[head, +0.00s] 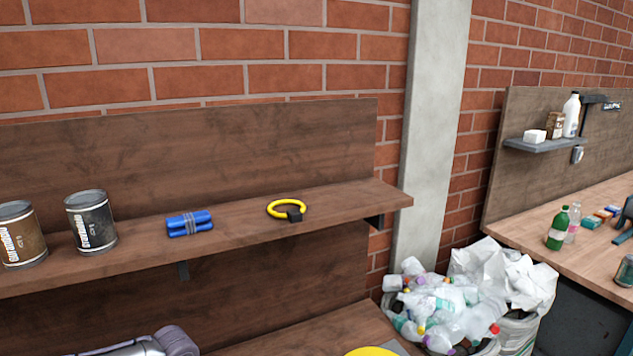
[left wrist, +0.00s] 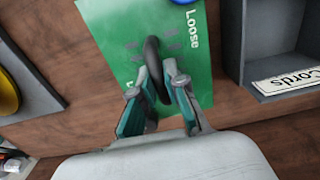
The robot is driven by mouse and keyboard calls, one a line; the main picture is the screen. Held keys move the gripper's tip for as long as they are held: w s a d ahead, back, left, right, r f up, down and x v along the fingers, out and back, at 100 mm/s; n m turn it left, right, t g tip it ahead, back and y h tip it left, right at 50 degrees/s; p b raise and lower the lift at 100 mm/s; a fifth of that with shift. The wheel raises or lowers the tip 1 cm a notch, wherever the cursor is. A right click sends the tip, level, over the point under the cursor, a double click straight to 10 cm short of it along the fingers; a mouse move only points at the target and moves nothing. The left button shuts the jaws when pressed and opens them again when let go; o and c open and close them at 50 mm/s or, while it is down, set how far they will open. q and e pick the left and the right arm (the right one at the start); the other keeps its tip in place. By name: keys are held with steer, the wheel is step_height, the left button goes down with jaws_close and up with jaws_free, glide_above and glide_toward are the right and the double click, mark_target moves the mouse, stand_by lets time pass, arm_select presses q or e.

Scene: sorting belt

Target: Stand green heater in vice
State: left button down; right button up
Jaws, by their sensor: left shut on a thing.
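My left gripper (left wrist: 152,82) shows in the left wrist view, its teal-padded fingers shut on a dark, narrow, rounded thing (left wrist: 153,62). The dark thing is over a green mat (left wrist: 110,45) lettered "Loose". I cannot tell whether it touches the mat. No green heater and no vice can be made out in either view. My right gripper is in neither view.
Right of the mat is a grey tray (left wrist: 244,62) labelled "Cords". A blue thing (left wrist: 183,3) is at the mat's top edge. The shelf (head: 345,205) bears two cans, a blue bundle (head: 189,223) and a yellow ring (head: 273,208). Bagged plastic waste (head: 440,305) stands right.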

arm_select(q)
steer(key=shift+w+r+p, duration=0.1)
steer(key=shift+r+p, duration=2.6)
steer(key=shift+r, duration=2.35)
step_height(320, 180, up, 9)
steer(key=p, duration=0.4)
steer(key=shift+r+p, duration=0.15)
steer(key=shift+p, duration=0.15)
steer(key=shift+r, duration=0.1)
